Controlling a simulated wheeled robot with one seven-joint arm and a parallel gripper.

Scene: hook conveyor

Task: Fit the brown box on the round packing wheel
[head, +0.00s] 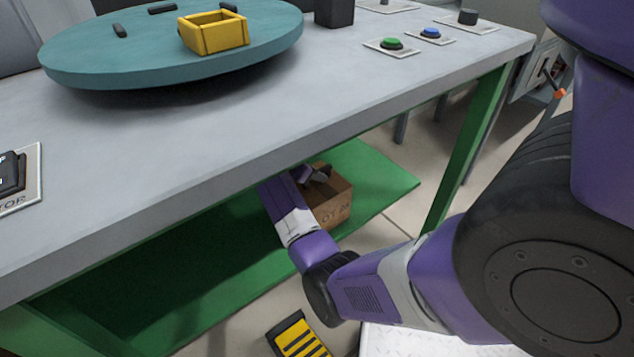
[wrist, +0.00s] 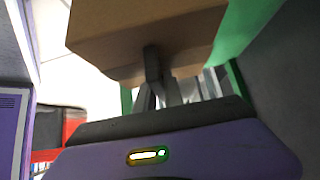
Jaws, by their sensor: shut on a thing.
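The brown box (head: 333,207) is under the grey table, at the green lower shelf, with dark print on its near face. I cannot tell whether it rests on the shelf or is just above it. My gripper (head: 318,174) reaches in under the table edge and is shut on the box. In the wrist view the box (wrist: 145,35) fills the top, beyond the fingers (wrist: 160,88); the fingertips' contact is partly hidden. The round packing wheel (head: 100,62) is a teal disc on the tabletop, with a yellow open-topped square holder (head: 213,45) and several small dark pieces on it.
The grey table's front edge (head: 230,160) lies above my forearm and the box. The green shelf (head: 385,178) has bare room right of the box. A green table leg (head: 470,150) stands further right. Green (head: 391,43) and blue (head: 430,33) buttons sit on the tabletop.

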